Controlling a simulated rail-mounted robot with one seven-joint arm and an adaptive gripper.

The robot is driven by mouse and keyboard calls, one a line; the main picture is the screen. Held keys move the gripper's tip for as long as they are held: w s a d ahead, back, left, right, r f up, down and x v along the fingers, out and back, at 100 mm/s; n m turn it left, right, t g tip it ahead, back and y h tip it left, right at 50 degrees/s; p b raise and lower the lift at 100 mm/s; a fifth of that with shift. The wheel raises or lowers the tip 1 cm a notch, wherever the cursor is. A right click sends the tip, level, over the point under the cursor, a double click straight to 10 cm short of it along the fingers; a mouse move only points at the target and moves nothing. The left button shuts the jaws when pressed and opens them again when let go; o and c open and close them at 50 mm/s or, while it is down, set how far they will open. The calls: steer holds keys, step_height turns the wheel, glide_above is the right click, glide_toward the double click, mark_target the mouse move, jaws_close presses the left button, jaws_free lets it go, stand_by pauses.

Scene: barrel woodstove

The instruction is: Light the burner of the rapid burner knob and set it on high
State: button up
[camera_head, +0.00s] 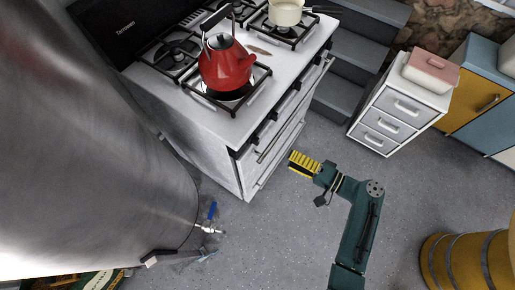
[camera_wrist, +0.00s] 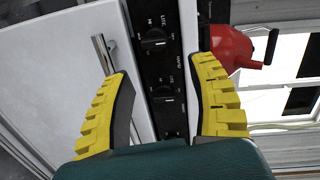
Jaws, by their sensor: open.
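The white stove (camera_head: 215,120) stands at upper centre in the head view, with dark knobs along its front edge. In the wrist view its black control panel (camera_wrist: 176,62) runs between my fingers. One dark knob (camera_wrist: 153,39) is in the upper part and another knob (camera_wrist: 165,102) is lower, between the fingers. Lettering reads like LITE, HI and RAPID; I cannot tell which knob the RAPID label belongs to. My gripper (camera_head: 305,163) is in front of the stove, yellow-fingered, open and empty (camera_wrist: 162,78). No flame is visible.
A red kettle (camera_head: 225,68) sits on the front burner, and a cream pot (camera_head: 286,12) on a farther one. A metal oven handle (camera_wrist: 104,53) is near the left finger. A large steel barrel (camera_head: 80,140) fills the left. A white drawer unit (camera_head: 392,125) stands right; grey floor lies between.

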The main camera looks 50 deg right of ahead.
mark_target(257, 141)
steer(key=shift+m+t+h, duration=0.3)
steer(key=shift+m+t, duration=0.4)
steer(key=shift+m, duration=0.1)
steer(key=w+f, duration=0.1)
steer(key=w, duration=0.3)
steer(key=w+a+b, duration=0.1)
steer(key=w, duration=0.4)
steer(key=w+a+f+b, duration=0.1)
steer(key=w, duration=0.4)
steer(key=shift+f, duration=0.3)
steer(key=c, duration=0.9)
